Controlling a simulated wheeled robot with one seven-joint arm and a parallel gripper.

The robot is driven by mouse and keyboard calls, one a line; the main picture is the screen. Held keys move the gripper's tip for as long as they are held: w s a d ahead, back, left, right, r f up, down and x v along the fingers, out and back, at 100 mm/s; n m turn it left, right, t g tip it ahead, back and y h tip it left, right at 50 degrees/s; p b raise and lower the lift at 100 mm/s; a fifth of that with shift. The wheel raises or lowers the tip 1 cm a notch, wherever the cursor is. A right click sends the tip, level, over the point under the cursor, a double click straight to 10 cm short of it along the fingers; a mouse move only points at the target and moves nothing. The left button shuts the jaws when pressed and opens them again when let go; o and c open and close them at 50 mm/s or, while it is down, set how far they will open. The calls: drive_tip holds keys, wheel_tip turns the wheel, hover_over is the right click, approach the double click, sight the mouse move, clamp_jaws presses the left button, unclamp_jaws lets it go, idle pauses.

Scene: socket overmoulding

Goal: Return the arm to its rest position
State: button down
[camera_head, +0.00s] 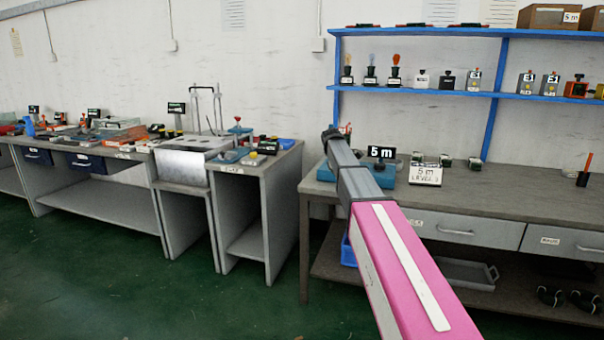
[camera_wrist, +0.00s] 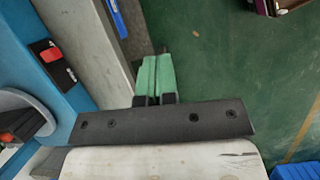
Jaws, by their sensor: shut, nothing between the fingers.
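My arm reaches from the bottom of the head view up toward the right workbench, with a pink link nearest and grey sections beyond it. Its dark far end stands in front of the bench's left end, and the fingers are not clear there. In the wrist view my gripper (camera_wrist: 154,74) shows as two green fingers side by side, shut and empty. The fingers point over the green floor (camera_wrist: 215,70), next to a grey edge.
Grey benches (camera_head: 275,160) with equipment line the left. Open green floor (camera_head: 150,290) lies in front.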

drive_tip(key=s+d+f+m+y, duration=0.1)
drive_tip(key=s+f+m, duration=0.5)
drive_tip(key=s+f, duration=0.9)
drive_tip(key=s+f+m+t+y, duration=0.1)
drive_tip(key=s+f+m, duration=0.6)
drive_tip(key=s+f, duration=0.7)
drive_tip(key=s+y, duration=0.1)
drive_tip(key=s, duration=0.5)
drive_tip(key=shift+s+d+f+y, duration=0.2)
drive_tip(key=shift+d+f+y, duration=0.15)
drive_tip(key=shift+y, duration=0.05)
